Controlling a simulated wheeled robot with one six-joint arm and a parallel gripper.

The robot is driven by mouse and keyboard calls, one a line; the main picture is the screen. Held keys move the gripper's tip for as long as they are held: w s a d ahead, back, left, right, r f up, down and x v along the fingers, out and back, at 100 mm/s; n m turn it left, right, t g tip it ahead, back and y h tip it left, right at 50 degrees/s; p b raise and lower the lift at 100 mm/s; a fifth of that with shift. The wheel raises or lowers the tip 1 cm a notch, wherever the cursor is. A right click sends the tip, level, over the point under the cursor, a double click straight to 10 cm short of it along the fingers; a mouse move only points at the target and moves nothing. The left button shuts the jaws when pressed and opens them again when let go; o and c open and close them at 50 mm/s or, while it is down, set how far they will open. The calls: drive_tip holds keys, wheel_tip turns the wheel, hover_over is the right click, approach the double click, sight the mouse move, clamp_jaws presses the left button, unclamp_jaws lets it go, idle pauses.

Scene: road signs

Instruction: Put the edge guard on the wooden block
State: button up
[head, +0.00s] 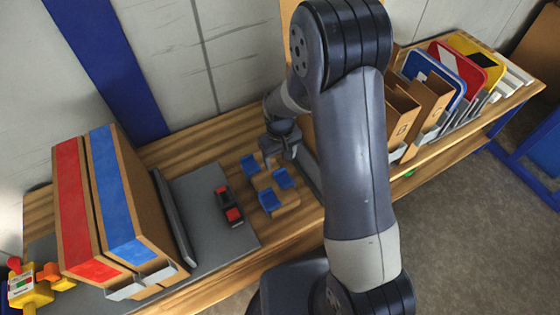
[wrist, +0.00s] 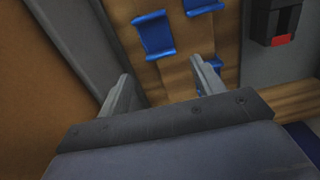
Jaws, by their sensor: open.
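Several small blue bent pieces, which look like edge guards, show in the head view: an upper left piece (head: 250,165), a right piece (head: 284,178) and a lower piece (head: 269,201). They sit on or against pale wood that looks like the wooden block (head: 264,182); its outline blends with the bench. In the wrist view one blue piece (wrist: 154,36) lies ahead of my gripper (wrist: 163,80), another is at the top edge (wrist: 203,5), and a third is partly hidden behind the right finger. My gripper (head: 281,156) is open and empty, just behind the blue pieces.
A black and red object (head: 229,206) lies on a grey mat (head: 205,190) to the left. Tall boxes with red (head: 72,200) and blue (head: 115,190) bands stand farther left. Brown boxes (head: 402,112) and road signs (head: 436,72) stand right. A brown surface borders the wrist view's left.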

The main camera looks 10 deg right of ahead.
sight(280, 170)
wheel_tip(280, 170, up, 9)
idle(0.5)
wheel_tip(280, 170, down, 14)
drive_tip(key=shift+r+b, duration=0.25)
drive_tip(key=shift+b, duration=0.5)
drive_tip(key=shift+r+p, duration=0.3)
drive_tip(key=shift+r, duration=0.05)
